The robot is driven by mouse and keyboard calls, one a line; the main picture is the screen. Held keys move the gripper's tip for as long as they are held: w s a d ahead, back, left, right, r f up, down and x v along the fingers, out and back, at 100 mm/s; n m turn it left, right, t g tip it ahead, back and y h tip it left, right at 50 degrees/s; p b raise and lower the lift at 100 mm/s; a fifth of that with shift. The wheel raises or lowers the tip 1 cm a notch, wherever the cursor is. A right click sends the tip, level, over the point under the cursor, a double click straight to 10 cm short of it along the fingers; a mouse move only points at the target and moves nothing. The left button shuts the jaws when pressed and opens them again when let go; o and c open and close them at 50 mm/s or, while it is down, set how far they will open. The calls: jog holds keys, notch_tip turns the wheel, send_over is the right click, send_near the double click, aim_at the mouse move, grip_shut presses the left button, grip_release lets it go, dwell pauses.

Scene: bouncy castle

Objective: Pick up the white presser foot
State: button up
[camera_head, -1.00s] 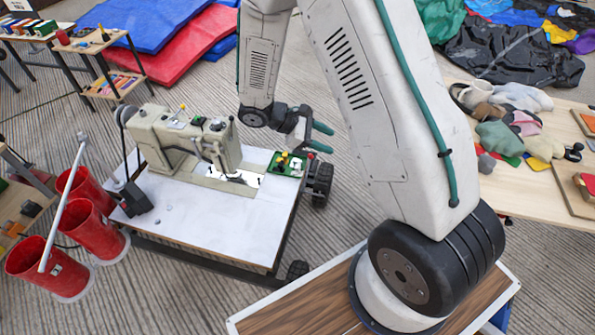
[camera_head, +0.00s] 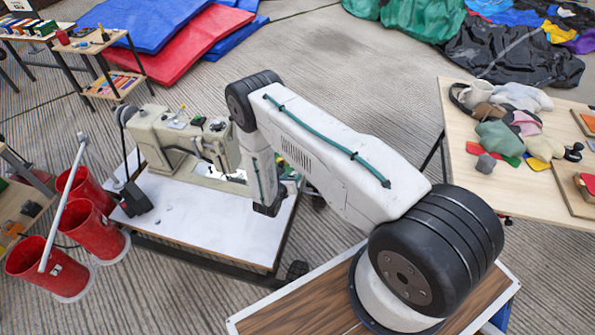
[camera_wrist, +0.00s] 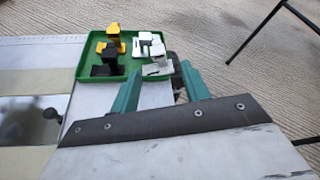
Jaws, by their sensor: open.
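A green tray (camera_wrist: 90,68) holds small presser feet at the top of the wrist view. The white presser foot (camera_wrist: 153,55) stands near the tray's right side. A black one (camera_wrist: 108,62) and a yellow one (camera_wrist: 115,36) stand to its left. My gripper (camera_wrist: 160,74) is open, its teal fingers at the tray's near edge. The white foot lies just ahead of the gap between the fingertips; I see no contact. In the head view my arm hides the gripper and most of the tray.
A beige sewing machine (camera_head: 185,140) stands on the white-topped table (camera_head: 215,225), left of my arm. Red buckets (camera_head: 95,230) stand at the table's left. A wooden table (camera_head: 460,125) with cloth pieces is at the right.

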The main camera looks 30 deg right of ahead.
jog(key=shift+w+f, duration=0.1)
jog(key=shift+w, duration=0.15)
jog(key=shift+n, duration=0.3)
jog(key=x, duration=0.7)
jog(key=shift+d, duration=0.3)
grip_shut()
